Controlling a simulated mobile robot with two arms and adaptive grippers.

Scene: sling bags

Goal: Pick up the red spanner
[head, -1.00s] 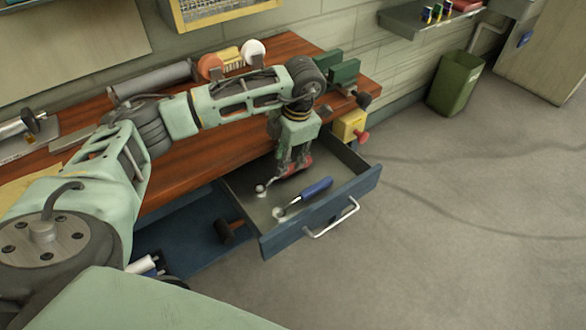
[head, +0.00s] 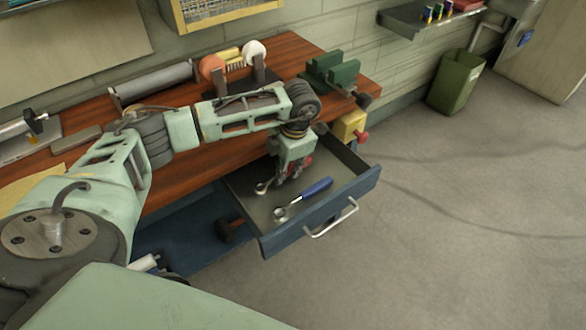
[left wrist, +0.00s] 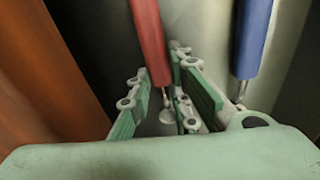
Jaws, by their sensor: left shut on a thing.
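The red spanner lies in the open drawer (head: 340,205), its metal head (head: 262,187) toward the left and its red handle (head: 307,163) partly hidden by my left gripper (head: 287,178). My left gripper reaches down into the drawer and is shut on the spanner. In the left wrist view, the red handle (left wrist: 149,40) runs between the two fingers (left wrist: 160,95). I cannot tell whether the spanner is clear of the drawer floor. My right gripper is not in view.
A blue-handled spanner (head: 316,188) lies close beside, to the right in the left wrist view (left wrist: 252,45). The workbench (head: 215,160) stands behind the drawer, with a green vise (head: 335,72) on it. A green bin (head: 455,82) stands on the floor, which is otherwise clear.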

